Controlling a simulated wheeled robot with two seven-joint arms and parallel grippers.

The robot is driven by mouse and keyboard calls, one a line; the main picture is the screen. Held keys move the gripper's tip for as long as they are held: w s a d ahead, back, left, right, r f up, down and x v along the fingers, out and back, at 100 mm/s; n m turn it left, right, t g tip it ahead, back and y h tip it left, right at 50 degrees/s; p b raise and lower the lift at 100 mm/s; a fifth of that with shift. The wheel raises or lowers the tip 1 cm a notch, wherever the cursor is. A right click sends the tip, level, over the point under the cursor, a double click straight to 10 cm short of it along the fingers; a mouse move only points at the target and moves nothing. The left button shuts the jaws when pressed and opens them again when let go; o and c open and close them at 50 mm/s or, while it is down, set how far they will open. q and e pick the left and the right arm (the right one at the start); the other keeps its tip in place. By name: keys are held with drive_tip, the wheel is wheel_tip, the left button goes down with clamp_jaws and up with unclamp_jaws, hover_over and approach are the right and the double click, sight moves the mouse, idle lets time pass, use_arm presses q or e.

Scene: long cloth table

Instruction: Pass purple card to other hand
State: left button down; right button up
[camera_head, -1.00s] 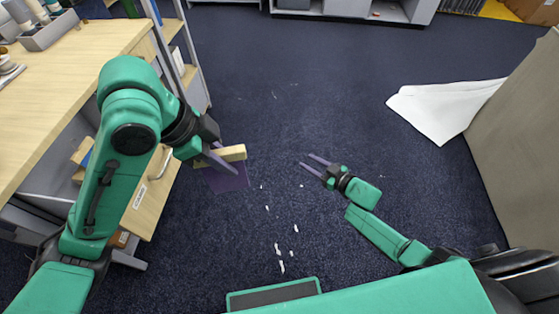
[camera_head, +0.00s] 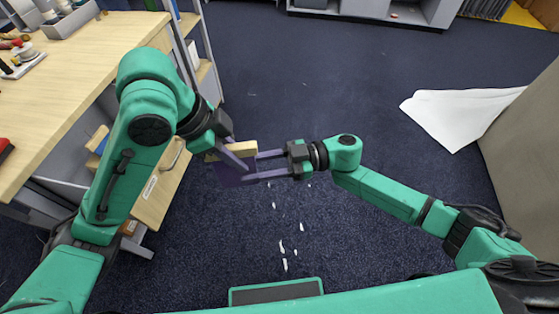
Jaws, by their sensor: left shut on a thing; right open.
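The purple card (camera_head: 235,174) is a thin dark purple sheet hanging in the air left of the picture's middle, with a pale wooden strip (camera_head: 240,150) along its top. My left gripper (camera_head: 240,160) is shut on the card and partly covers it. My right gripper (camera_head: 258,167) comes in from the right and is open, its two purple fingers pointing left. Its fingertips are at the right edge of the card, with the strip's right end near the upper finger. I cannot tell whether they touch it.
A wooden desk (camera_head: 75,95) with an open drawer (camera_head: 160,180) stands at the left, close to my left arm. White scraps (camera_head: 282,248) lie on the dark blue carpet (camera_head: 310,60). A white cloth (camera_head: 450,115) lies by a beige panel at the right.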

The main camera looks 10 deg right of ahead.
sight(217, 174)
drive_tip(key=a, duration=0.4)
drive_tip(key=shift+s, duration=0.15)
clamp_jaws()
use_arm(q)
drive_tip(key=c, duration=0.7)
unclamp_jaws()
